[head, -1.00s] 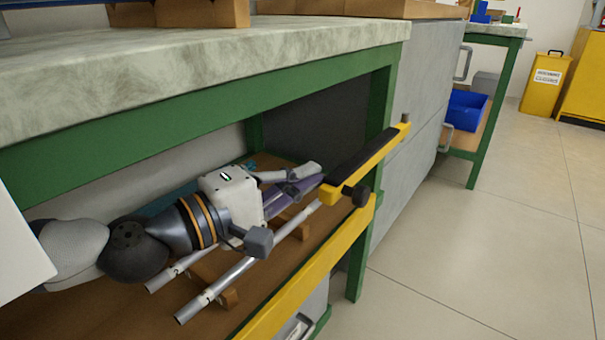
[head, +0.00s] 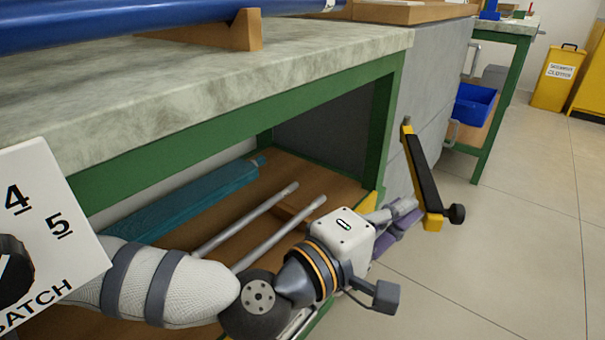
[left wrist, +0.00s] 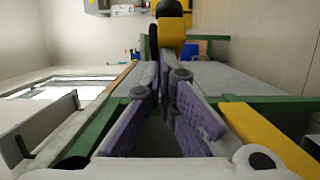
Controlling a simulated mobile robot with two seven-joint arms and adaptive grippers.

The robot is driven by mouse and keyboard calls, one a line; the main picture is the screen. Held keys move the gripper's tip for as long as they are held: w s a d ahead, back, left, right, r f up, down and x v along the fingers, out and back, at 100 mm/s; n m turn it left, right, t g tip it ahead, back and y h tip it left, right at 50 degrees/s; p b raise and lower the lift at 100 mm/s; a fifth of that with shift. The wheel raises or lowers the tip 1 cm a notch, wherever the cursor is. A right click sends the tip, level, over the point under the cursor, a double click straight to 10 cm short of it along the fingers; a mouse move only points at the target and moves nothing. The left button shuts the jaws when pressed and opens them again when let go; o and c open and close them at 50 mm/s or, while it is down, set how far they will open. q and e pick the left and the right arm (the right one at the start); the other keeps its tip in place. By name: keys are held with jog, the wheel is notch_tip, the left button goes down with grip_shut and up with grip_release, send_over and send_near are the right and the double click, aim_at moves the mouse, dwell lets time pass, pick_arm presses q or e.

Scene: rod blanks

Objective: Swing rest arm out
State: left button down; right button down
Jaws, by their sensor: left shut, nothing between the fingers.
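The rest arm (head: 420,180) is a yellow bar with a black pad and a dark knob at its near end. In the head view it stands out from the bench over the floor, its far end beside the grey cabinet. My left gripper (head: 408,208) is shut and empty, its purple-padded fingers at the near end of the rest arm on the bench side. Whether they touch it is unclear. In the left wrist view the fingertips (left wrist: 165,62) come together just before the yellow and black end of the rest arm (left wrist: 172,32). My right gripper is out of view.
Pale rods (head: 247,217) and a teal long object (head: 185,197) lie on the wooden shelf under the green-framed bench (head: 230,127). A blue bin (head: 474,104) stands behind. The tiled floor (head: 520,240) at right is clear.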

pick_arm(q)
jog(key=shift+s+d, duration=0.15)
jog(key=shift+d, duration=0.4)
jog(key=v, duration=1.2)
